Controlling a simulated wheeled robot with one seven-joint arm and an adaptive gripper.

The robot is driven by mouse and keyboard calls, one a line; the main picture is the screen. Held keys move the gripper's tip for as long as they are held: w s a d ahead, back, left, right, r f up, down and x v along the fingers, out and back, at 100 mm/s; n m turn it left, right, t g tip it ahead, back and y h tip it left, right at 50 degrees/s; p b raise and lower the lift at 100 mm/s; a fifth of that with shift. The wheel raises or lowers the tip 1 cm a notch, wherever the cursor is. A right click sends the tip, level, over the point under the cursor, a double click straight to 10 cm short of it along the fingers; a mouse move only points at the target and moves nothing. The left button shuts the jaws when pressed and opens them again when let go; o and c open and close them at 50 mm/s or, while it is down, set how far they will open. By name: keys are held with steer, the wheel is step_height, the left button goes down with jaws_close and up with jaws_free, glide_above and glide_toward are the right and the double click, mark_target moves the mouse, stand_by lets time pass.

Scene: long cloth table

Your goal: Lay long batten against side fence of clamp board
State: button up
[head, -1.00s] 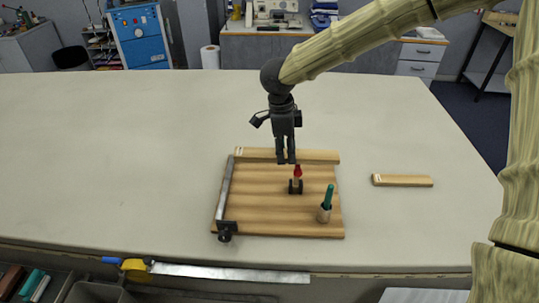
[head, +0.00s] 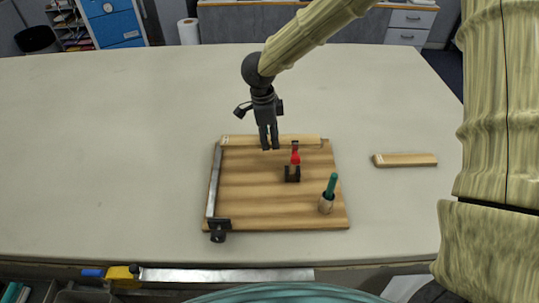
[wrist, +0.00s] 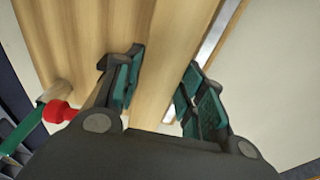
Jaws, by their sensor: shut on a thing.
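The long batten (head: 240,141) is pale wood and lies along the back edge of the clamp board (head: 245,200). My gripper (head: 269,149) points down and is shut on the batten near its middle. In the wrist view, the batten (wrist: 160,85) runs between my fingers (wrist: 158,90), nearly parallel to a metal strip (wrist: 209,45) at the board's edge. Another metal strip (head: 214,182) runs along the board's left edge, with a black bracket at its front. I cannot tell whether the batten touches either strip.
A red-handled clamp (head: 293,167) stands on the board, just in front of the batten. A green-handled tool (head: 329,192) sits in a holder at the board's front right. A short batten (head: 405,160) lies on the table to the right. The table left of the board is clear.

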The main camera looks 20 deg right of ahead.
mark_target(271, 160)
steer(key=shift+s+f+p, duration=0.1)
steer(key=shift+f+p, duration=0.65)
steer(key=shift+f, duration=2.9)
steer(key=shift+f, duration=0.1)
steer(key=o, duration=1.1)
steer(key=r+b, duration=0.1)
steer(key=r, duration=0.3)
steer(key=a+r+b, duration=0.1)
steer(key=r, duration=0.3)
steer(key=r+b, duration=0.1)
steer(key=r, duration=0.3)
steer(key=shift+w+a+r, duration=0.1)
steer(key=shift+w+a, duration=0.05)
steer(key=shift+w, duration=0.05)
